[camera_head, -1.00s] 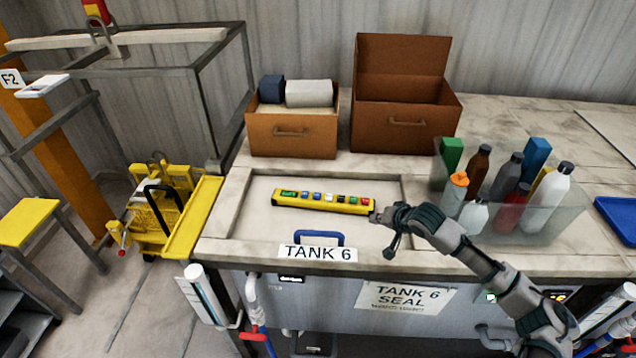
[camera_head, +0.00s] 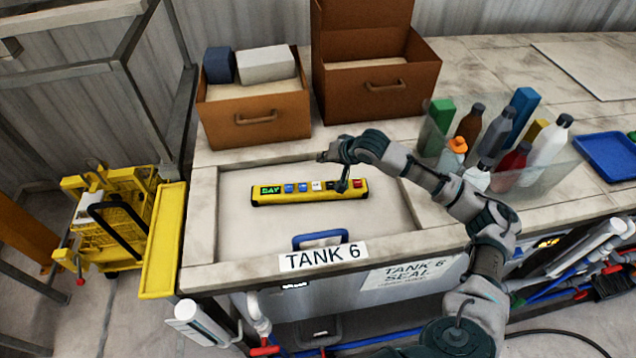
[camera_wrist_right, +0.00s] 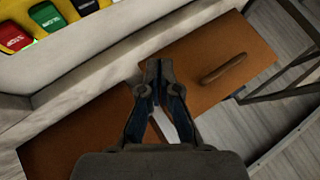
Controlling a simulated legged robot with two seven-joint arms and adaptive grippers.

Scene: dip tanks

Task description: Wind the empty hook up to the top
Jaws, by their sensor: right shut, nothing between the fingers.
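The yellow control pendant (camera_head: 310,195) lies on the recessed tank lid (camera_head: 270,225), with a green lit display at its left end and a row of coloured buttons. The hook is not in view, and neither is my left gripper.
Two brown boxes (camera_head: 255,120) (camera_head: 380,85) stand behind the pendant; the left one holds blue and white blocks. A clear bin of bottles (camera_head: 555,160) and a blue tray (camera_head: 610,155) are at right. A yellow trolley (camera_head: 120,215) stands on the floor at left.

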